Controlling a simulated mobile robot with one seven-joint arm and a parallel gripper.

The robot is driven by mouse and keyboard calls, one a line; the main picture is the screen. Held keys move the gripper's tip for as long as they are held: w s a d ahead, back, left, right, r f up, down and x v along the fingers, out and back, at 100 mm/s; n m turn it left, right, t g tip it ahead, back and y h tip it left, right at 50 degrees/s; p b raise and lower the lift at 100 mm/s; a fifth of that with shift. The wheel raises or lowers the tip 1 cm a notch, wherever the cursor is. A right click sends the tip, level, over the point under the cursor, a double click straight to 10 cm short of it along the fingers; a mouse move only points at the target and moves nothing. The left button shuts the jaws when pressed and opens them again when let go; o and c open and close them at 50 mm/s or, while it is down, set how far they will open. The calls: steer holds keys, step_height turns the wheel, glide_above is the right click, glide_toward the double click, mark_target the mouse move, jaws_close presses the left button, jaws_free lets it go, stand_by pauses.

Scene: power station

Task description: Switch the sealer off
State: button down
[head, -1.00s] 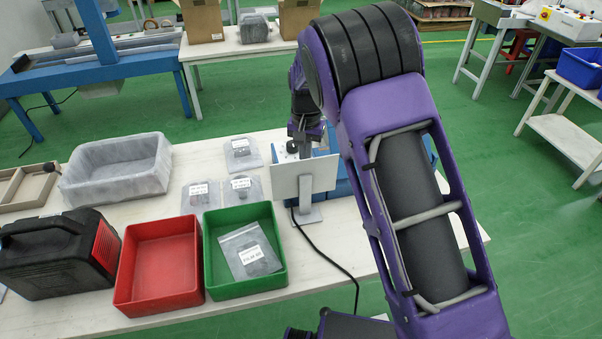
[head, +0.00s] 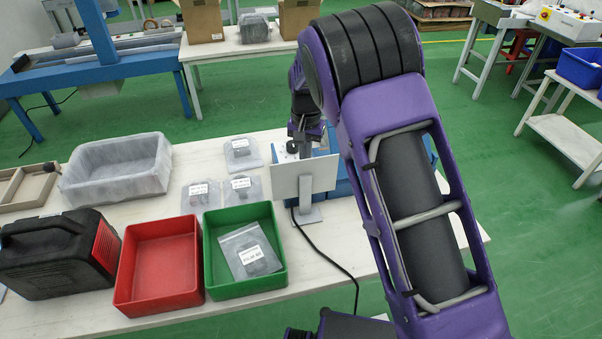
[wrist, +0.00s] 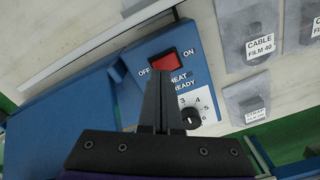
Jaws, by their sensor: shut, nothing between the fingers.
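The sealer is a blue machine (wrist: 62,122) with a front panel in the wrist view. Its panel carries a red rocker switch (wrist: 184,67) between the words OFF on the left and ON on the right. A black dial (wrist: 191,119) with numbers sits below, beside the partly covered words HEAT READY. My gripper (wrist: 163,70) is shut and empty. Its fingertips overlap the lower left part of the switch in the picture; I cannot tell whether they touch it. In the head view the sealer (head: 342,187) is mostly hidden behind my arm and a white plate (head: 297,178).
Labelled film bags (head: 240,187) lie left of the sealer on the white table (head: 330,240). A red bin (head: 160,262), a green bin (head: 245,250), a clear tub (head: 118,168) and a black case (head: 55,255) stand nearby. A black cable (head: 330,255) crosses the table's front.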

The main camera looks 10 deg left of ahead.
steer(key=shift+f+b, duration=0.5)
steer(key=shift+f, duration=0.45)
stand_by(0.3)
steer(key=shift+r, duration=0.15)
steer(key=shift+r+p, duration=1.7)
steer(key=shift+r, duration=1.7)
